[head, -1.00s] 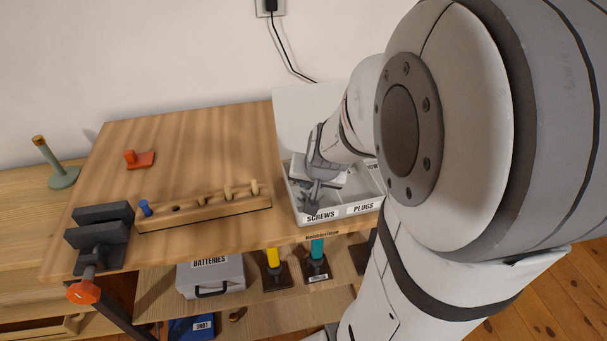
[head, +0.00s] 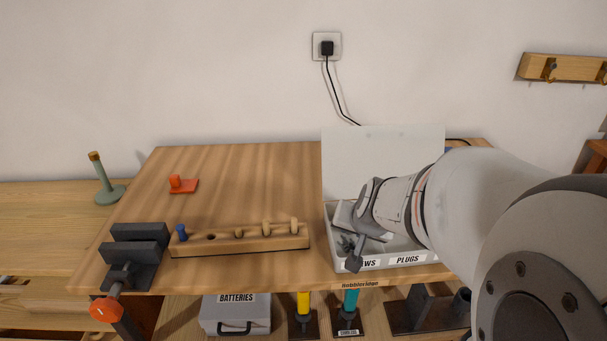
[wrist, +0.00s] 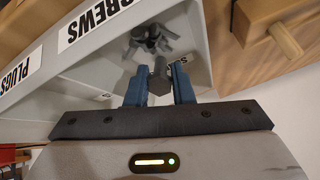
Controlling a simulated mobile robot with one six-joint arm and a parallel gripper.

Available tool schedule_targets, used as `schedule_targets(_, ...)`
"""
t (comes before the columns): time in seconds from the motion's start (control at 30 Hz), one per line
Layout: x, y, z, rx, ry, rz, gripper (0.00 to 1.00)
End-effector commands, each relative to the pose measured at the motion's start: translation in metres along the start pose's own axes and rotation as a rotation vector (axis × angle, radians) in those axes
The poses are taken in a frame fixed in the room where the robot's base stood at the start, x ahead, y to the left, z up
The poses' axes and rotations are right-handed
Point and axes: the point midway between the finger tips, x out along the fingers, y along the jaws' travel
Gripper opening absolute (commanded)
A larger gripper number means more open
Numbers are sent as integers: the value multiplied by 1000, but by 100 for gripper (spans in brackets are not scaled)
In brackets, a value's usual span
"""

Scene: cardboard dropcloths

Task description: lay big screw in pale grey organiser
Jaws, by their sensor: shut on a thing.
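The pale grey organiser (head: 437,257) stands on the right of the workbench with its lid (head: 375,155) raised. Its front carries a SCREWS label and a PLUGS label. My gripper (head: 356,250) is over the left, SCREWS compartment, close to the front wall. In the wrist view, my gripper's blue fingers (wrist: 159,82) are shut on the big screw (wrist: 159,76), a dark grey piece whose tip shows between them. Several dark screws (wrist: 152,38) lie in the compartment beyond the fingertips. Whether the held screw touches them or the floor I cannot tell.
A wooden peg rack (head: 240,240) stands left of the organiser. A dark vise (head: 135,255) is at the bench's left front, with an orange piece (head: 182,184) behind it. A batteries case (head: 235,314) is on the shelf below. The bench's back middle is clear.

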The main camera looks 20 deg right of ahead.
Motion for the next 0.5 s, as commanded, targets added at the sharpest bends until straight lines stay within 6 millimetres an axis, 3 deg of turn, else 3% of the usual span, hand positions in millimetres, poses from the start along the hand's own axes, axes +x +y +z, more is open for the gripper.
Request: schedule_targets(0.5,1,2,4,0,44,-19,0)
